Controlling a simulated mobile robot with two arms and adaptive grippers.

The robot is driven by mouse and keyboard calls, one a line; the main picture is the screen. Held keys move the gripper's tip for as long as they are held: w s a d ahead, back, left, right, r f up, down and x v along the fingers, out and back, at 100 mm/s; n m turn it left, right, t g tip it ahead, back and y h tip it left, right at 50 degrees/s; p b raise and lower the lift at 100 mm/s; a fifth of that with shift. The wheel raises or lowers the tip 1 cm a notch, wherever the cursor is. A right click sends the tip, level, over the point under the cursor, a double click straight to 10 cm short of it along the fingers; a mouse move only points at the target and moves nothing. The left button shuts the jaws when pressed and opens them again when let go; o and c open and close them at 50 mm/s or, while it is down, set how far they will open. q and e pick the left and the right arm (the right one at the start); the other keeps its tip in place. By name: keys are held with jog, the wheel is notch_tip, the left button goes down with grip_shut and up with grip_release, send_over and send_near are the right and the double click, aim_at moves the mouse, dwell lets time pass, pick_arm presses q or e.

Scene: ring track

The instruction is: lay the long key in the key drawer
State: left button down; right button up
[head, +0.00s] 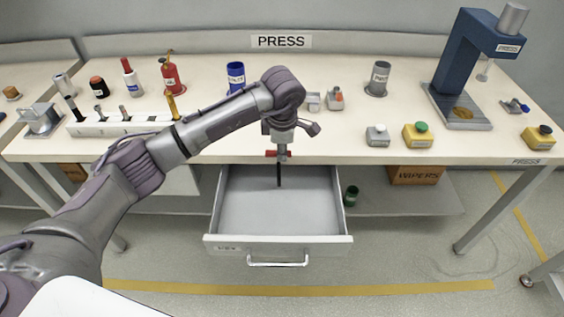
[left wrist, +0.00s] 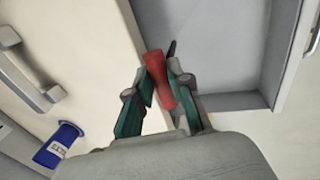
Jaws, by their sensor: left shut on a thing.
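The long key has a red handle (head: 271,153) and a thin dark shaft (head: 279,175). My left gripper (head: 282,154) is shut on the red handle and holds the key upright, shaft down, over the back part of the key drawer (head: 224,228). The drawer is pulled out, and its grey floor looks empty. In the left wrist view the red handle (left wrist: 159,82) sits between the fingers of my left gripper (left wrist: 160,80), and part of the shaft shows beyond it. The drawer (left wrist: 285,75) shows there at the upper right. My right gripper is not in view.
Above the drawer is the bench top (head: 340,145). A white rack (head: 120,124), a blue can (head: 235,76), push-button boxes (head: 417,139) and a blue press (head: 465,55) stand on it. A dark green can (head: 351,195) and a WIPERS box (head: 417,175) are right of the drawer.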

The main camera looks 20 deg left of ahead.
aim_at(279, 169)
pick_arm(q)
notch_tip(279, 169, down, 3)
jog(key=shift+f+b, duration=0.1)
jog(key=shift+b, duration=0.6)
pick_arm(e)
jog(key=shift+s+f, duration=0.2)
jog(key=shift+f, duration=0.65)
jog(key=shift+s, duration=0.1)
pick_arm(q)
jog(key=shift+f, duration=0.1)
jog(key=c, duration=1.5)
grip_release()
jog(key=shift+f, duration=0.1)
jog(key=o, duration=0.4)
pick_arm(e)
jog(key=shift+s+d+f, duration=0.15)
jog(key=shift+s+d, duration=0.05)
